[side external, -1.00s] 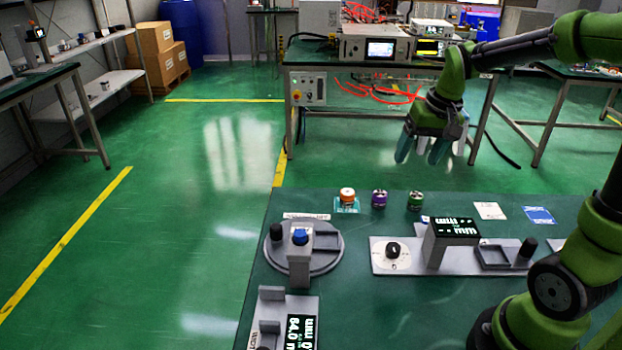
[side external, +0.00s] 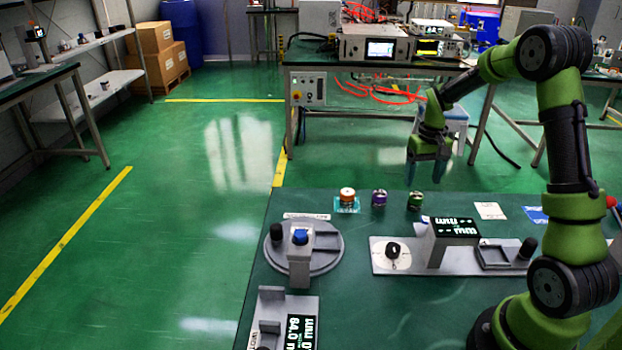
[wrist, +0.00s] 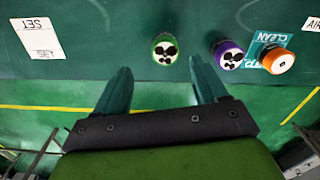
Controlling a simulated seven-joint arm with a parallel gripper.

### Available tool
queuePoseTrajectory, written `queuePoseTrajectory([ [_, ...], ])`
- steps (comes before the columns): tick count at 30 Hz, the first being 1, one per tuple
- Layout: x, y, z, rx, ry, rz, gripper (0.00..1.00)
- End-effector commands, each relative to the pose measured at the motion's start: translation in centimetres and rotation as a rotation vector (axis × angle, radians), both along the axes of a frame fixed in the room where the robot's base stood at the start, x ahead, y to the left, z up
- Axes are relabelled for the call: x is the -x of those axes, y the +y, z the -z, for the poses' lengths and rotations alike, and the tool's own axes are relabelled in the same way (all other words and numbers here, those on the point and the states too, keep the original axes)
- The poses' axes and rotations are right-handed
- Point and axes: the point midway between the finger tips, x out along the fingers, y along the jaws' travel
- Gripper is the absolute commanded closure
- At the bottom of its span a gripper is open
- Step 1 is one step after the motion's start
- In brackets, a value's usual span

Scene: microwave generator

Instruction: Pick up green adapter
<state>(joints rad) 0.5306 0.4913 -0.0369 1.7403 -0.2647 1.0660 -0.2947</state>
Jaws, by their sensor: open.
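The green adapter (side external: 415,201) stands upright on the green table near its far edge, to the right of the purple adapter (side external: 379,198). My gripper (side external: 425,172) is open and empty, pointing down above and just beyond the green adapter. In the wrist view the green adapter (wrist: 164,49) lies ahead of the gap between my two teal fingers (wrist: 158,82), apart from both. The purple adapter (wrist: 228,54) is to its right there.
An orange-topped adapter (side external: 347,196) sits on a teal pad left of the purple one. A white card (side external: 490,211) and a blue card (side external: 535,214) lie to the right. A grey fixture with a display (side external: 452,230) and a round turntable (side external: 275,255) stand nearer the camera.

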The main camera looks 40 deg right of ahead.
Motion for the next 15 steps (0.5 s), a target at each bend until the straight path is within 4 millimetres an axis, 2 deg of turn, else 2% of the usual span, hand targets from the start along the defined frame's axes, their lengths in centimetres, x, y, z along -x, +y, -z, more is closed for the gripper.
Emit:
queuePoseTrajectory([
  [3, 0.1, 0.0, 1.4, -0.001, 0.001, 0.001, 0.28],
  [8, 0.0, 0.1, 2.3, -0.001, 0.001, 0.0, 0.28],
  [15, -0.4, 0.6, 5.8, -0.002, 0.003, 0.001, 0.28],
])
